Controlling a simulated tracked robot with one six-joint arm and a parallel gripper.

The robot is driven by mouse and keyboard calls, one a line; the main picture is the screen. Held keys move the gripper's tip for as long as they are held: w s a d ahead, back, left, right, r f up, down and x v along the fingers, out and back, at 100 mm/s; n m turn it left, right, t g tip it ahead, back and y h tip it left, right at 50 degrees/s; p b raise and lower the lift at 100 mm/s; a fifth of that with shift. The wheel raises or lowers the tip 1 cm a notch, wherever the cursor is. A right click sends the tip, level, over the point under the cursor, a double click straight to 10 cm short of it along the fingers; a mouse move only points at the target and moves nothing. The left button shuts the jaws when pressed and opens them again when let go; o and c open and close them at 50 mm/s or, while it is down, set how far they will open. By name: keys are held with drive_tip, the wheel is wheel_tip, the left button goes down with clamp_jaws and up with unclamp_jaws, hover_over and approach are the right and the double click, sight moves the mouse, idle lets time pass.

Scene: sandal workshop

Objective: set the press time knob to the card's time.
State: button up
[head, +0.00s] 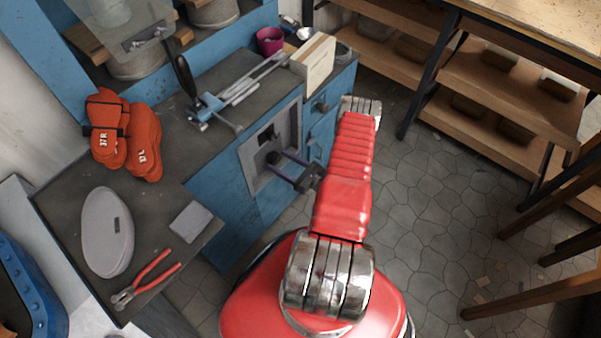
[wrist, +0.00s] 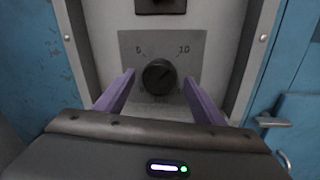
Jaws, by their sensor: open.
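The press time knob (wrist: 158,76) is a round black dial on a grey plate (wrist: 190,45) marked 5 at upper left and 10 at upper right. Its pointer direction is too dark to tell. My gripper (wrist: 159,80) is open, with one purple finger on each side of the knob and visible gaps between. In the head view the knob (head: 273,158) is on the front panel (head: 290,128) of the blue bench, with my gripper (head: 279,163) in front of it. A plain grey rectangle (head: 191,222) lies on the bench; I cannot tell whether it is the card, and no writing shows.
The bench top (head: 165,190) holds orange sandal lasts (head: 125,135), a grey sole shape (head: 107,232), red pliers (head: 145,280), a blue clamp tool (head: 210,105), a cream box (head: 313,63) and a magenta cup (head: 269,41). Wooden shelves (head: 490,95) stand at right. The tiled floor between is clear.

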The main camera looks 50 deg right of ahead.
drive_tip(key=s+d, duration=0.1)
drive_tip(key=s, duration=1.1)
drive_tip(key=shift+s+d, duration=0.3)
drive_tip(key=shift+s, duration=0.1)
drive_tip(key=shift+f, duration=0.15)
